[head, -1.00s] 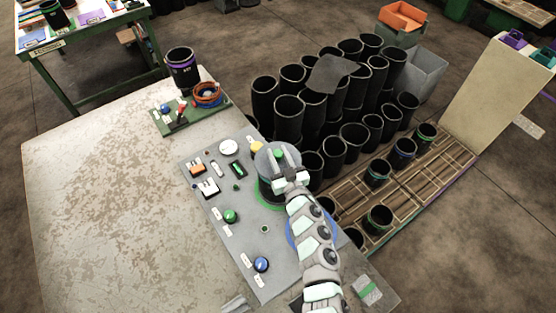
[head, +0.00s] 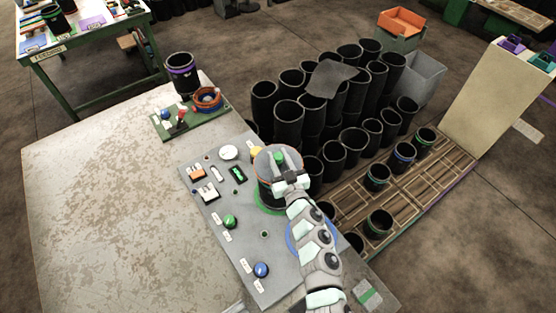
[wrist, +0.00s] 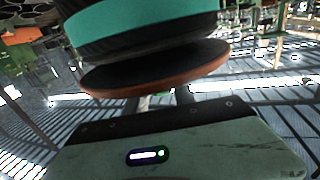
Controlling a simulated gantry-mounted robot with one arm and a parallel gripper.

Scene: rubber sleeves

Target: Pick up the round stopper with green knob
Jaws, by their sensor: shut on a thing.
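The round stopper (head: 265,163) is a flat grey disc with an orange-brown edge and a green knob (head: 280,157) on top. It is at the top of a black sleeve (head: 268,190), over the green ring on the grey panel. My gripper (head: 281,173) is at the knob and shut on the stopper; its fingers hide part of the disc. In the wrist view a dark disc with a brown rim (wrist: 160,78) lies in front of the gripper, close to a black cylinder with a teal band (wrist: 145,22). I cannot tell whether the stopper touches the sleeve.
The grey panel (head: 252,260) carries a green knob, a blue knob and several switches. Many black sleeves (head: 288,115) stand close together behind and right of the gripper. A green board (head: 163,128) with a red lever is at the back left. The table's left side (head: 110,220) is bare.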

